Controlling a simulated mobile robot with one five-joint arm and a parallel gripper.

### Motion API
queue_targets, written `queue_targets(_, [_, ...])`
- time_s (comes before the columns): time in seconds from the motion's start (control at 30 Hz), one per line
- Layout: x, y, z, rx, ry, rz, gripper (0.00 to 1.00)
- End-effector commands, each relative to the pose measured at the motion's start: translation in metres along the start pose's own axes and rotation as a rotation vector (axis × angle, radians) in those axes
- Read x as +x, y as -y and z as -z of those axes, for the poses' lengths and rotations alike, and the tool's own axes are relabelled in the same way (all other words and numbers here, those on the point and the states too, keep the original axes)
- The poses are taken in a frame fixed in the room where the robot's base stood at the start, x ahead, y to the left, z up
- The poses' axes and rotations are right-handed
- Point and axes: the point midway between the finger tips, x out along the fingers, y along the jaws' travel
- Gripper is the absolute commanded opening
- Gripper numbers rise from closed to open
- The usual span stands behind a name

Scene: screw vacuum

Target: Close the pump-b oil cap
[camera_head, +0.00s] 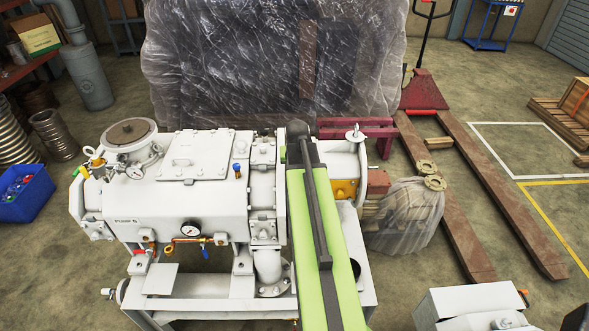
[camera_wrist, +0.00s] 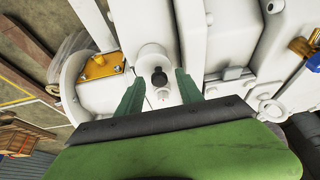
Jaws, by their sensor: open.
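Pump B (camera_head: 190,205) is a white machine in the head view, with a "PUMP B" label on its front left. In the wrist view, a short white round neck (camera_wrist: 151,55) carries a small dark round piece (camera_wrist: 160,77) that looks like the oil cap; I cannot tell how far it is screwed in. My gripper (camera_wrist: 160,76) is open, its two green fingers on either side of the dark piece, with a gap to each. In the head view my arm reaches over the pump's right end and hides the neck and most of the gripper.
A plastic-wrapped block (camera_head: 275,60) stands behind the pump. A red pallet jack (camera_head: 425,90) is at the back right, and a wrapped bundle (camera_head: 405,215) sits right of the pump. A blue bin (camera_head: 25,195) is at the left. A gauge (camera_head: 190,229) projects from the pump front.

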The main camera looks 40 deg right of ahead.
Motion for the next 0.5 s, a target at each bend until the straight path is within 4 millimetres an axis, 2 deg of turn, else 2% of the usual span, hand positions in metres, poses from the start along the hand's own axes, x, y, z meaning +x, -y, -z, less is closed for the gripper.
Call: queue_targets(0.5, [-0.12,0.0,0.003,0.0,0.0,0.0,0.43])
